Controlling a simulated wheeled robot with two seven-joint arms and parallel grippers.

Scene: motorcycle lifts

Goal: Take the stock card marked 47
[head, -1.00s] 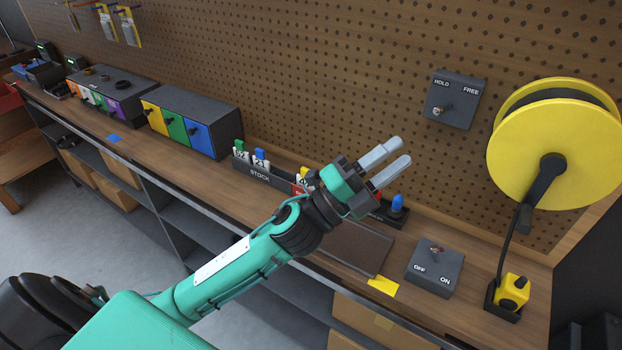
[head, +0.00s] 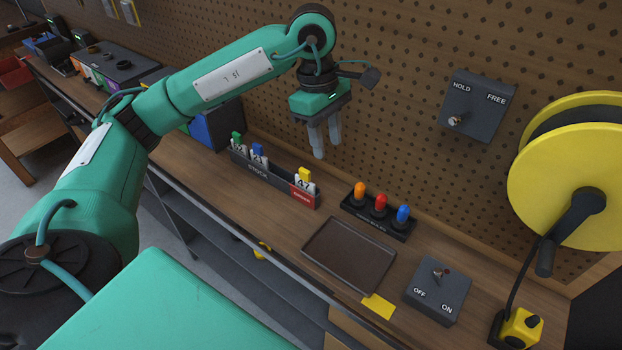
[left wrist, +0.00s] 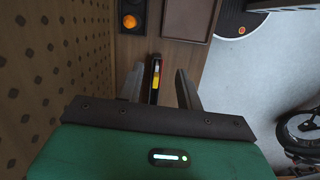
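The card marked 47 (head: 304,184), white with a yellow tab, stands upright in the red-fronted right end of the dark STOCK rack (head: 262,173). Two other cards stand to its left, one with a blue tab (head: 257,150) and one with a green tab (head: 237,138). My left gripper (head: 325,148) points down, open and empty, above and behind the rack in the head view. In the left wrist view a yellow tab (left wrist: 156,78) on the rack end shows between the two spread fingers (left wrist: 160,86), below them. My right gripper is not in view.
A holder with orange (head: 360,190), red and blue knobs stands right of the rack. An empty brown tray (head: 350,252) lies in front of it. An OFF/ON switch box (head: 437,290) and yellow reel (head: 565,180) are at the right. The pegboard (head: 400,100) rises close behind.

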